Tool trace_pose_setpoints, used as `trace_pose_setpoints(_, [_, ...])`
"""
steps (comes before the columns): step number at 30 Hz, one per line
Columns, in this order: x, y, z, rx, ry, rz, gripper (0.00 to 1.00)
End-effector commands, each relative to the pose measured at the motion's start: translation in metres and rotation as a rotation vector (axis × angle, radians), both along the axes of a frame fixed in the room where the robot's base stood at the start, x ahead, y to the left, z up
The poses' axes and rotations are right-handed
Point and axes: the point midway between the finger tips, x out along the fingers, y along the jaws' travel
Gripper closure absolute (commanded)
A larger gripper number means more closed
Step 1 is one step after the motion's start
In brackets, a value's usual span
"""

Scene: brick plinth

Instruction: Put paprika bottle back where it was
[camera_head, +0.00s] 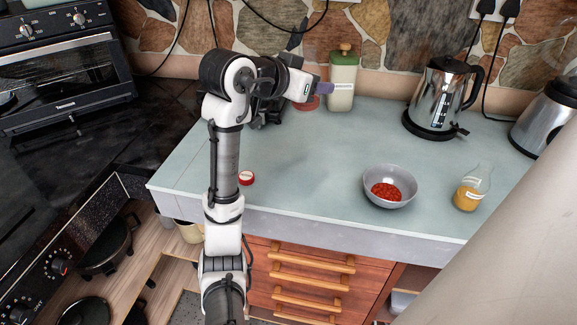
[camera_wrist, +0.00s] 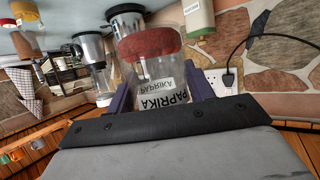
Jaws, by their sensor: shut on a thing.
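My gripper (camera_head: 318,90) is at the back of the counter, left of a canister. It is shut on the paprika bottle (camera_head: 307,104), which is mostly hidden behind the gripper in the head view. In the wrist view, which looks upside down, the clear bottle (camera_wrist: 160,72) sits between the two purple fingers of my gripper (camera_wrist: 158,92). Its PAPRIKA label shows, with red powder at its base end. I cannot tell whether the bottle touches the counter.
A cream canister (camera_head: 342,82) with a green lid stands close right of my gripper. A red-and-white cap (camera_head: 246,178) lies near the front edge. A bottle of orange contents (camera_head: 470,190) and a kettle (camera_head: 436,98) stand right. The middle counter is clear.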

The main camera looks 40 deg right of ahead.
Motion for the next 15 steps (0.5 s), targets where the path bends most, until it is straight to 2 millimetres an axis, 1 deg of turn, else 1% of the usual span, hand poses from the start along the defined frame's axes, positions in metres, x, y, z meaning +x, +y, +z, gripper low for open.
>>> trace_pose_setpoints(2, [0.000,0.000,0.000,-0.001,-0.001,0.000,0.73])
trace_pose_setpoints(5, [0.000,0.000,-0.008,0.001,0.001,-0.001,0.73])
trace_pose_setpoints(8, [0.000,0.000,-0.024,0.000,0.005,0.000,0.73])
trace_pose_setpoints(15, [0.000,0.000,-0.075,0.002,0.006,0.000,0.73])
